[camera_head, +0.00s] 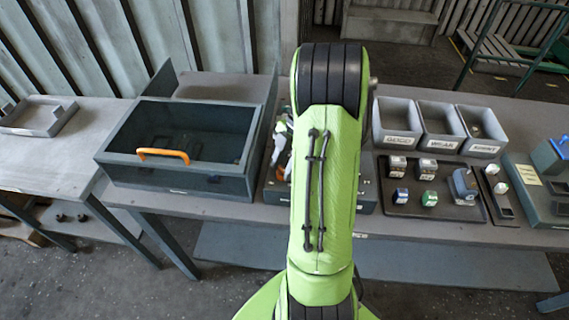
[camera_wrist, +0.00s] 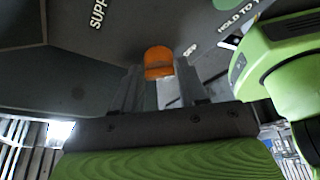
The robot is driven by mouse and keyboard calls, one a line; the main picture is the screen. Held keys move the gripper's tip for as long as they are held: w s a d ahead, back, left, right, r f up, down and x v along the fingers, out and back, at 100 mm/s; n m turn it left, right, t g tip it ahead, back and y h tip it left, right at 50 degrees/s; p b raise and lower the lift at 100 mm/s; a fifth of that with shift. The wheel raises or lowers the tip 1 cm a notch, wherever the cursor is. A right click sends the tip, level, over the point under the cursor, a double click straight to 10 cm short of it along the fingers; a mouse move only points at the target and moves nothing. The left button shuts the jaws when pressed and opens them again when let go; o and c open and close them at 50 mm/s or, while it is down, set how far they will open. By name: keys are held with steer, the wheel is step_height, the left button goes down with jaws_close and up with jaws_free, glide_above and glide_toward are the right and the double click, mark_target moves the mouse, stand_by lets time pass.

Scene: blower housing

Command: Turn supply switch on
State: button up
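The orange supply switch (camera_wrist: 158,62) stands out from a dark grey panel (camera_wrist: 215,65) in the wrist view. Partly cut-off lettering beginning "SUPP" is printed on the panel to its left. My gripper (camera_wrist: 158,72) points at the switch, its two grey fingers apart, one on each side of the switch's near end. I cannot tell whether either finger touches it. In the head view my green arm hides the switch and most of the gripper; part of my wrist shows left of the arm.
A dark open bin (camera_head: 115,165) with an orange handle (camera_head: 163,154) stands left of my arm. Three labelled grey trays (camera_head: 438,118) and a dark mat (camera_head: 405,208) with small parts are on the right. "HOLD TO" lettering lies right of the switch on the panel.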

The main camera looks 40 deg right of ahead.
steer(key=c, duration=0.7)
steer(key=shift+o, duration=0.2)
steer(key=shift+m, duration=0.3)
steer(key=m+b, duration=0.1)
steer(key=m, duration=0.1)
steer(key=m+t+b, duration=0.1)
steer(key=shift+s+m+t+h, duration=0.1)
steer(key=shift+m+t+h, duration=0.2)
steer(key=shift+m, duration=0.1)
steer(key=m+t+h+b, duration=0.1)
steer(key=m+b, duration=0.1)
steer(key=m, duration=0.2)
steer(key=shift+a, duration=0.1)
steer(key=m+b, duration=0.1)
steer(key=m, duration=0.1)
steer(key=m+t+h+b, duration=0.1)
steer(key=m, duration=0.2)
steer(key=shift+s+a+h, duration=0.1)
steer(key=shift+h, duration=0.2)
steer(key=m, duration=0.2)
steer(key=m+h+b, duration=0.1)
steer(key=m, duration=0.1)
steer(key=shift+a+h, duration=0.15)
steer(key=shift+h, duration=0.15)
steer(key=shift+m, duration=0.3)
